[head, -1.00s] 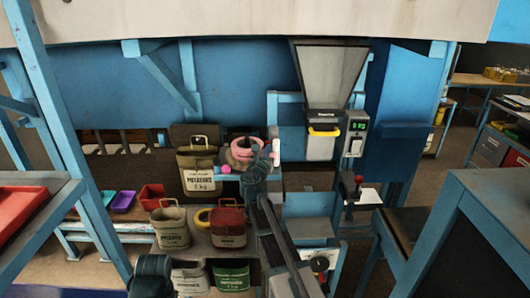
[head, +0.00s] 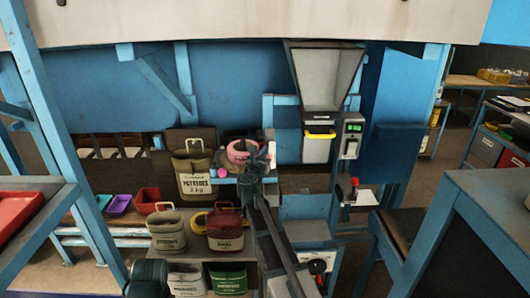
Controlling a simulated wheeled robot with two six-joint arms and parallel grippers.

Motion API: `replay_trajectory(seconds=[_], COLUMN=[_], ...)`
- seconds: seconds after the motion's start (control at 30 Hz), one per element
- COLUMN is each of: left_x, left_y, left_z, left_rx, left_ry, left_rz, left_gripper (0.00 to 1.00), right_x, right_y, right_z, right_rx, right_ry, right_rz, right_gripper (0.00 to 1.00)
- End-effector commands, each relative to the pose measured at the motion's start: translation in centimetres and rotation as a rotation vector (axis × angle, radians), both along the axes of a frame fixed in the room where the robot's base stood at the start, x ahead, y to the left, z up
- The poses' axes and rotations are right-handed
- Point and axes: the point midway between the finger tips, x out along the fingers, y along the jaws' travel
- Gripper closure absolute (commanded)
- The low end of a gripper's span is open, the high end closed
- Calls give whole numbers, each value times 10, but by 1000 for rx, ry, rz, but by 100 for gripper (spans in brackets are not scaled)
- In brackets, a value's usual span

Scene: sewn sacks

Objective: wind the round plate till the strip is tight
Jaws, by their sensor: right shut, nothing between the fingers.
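A pink ring-shaped roll (head: 238,152), perhaps the wound strip, sits on a grey-brown round plate (head: 231,164) at the middle of the head view. A small pink knob (head: 221,172) shows at the plate's left front edge. My right gripper (head: 270,150) is at the right side of the roll, shut with nothing in it. My right arm covers the plate's right and front parts. I cannot tell whether the gripper touches the roll, and I cannot make out whether any strip is slack or tight. My left gripper is not in view.
A potatoes sack (head: 194,180) hangs left of the plate. A grey hopper (head: 326,75) and a switch box (head: 351,137) are at the right. Table corners flank both sides.

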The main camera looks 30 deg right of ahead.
Motion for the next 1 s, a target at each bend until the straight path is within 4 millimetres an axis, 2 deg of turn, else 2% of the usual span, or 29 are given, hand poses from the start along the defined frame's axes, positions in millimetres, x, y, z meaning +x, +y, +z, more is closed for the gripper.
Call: replay_trajectory(seconds=[0.27,0.7,1.0], left_x=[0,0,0], left_y=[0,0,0], left_z=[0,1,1], left_rx=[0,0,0], left_ry=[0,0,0], left_rz=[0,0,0], left_gripper=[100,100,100], right_x=[-8,-78,-104], right_y=[6,63,86], right_z=[0,1,1], right_rx=[0,0,0], right_ry=[0,0,0], right_rz=[0,3,1], right_gripper=[100,100,100])
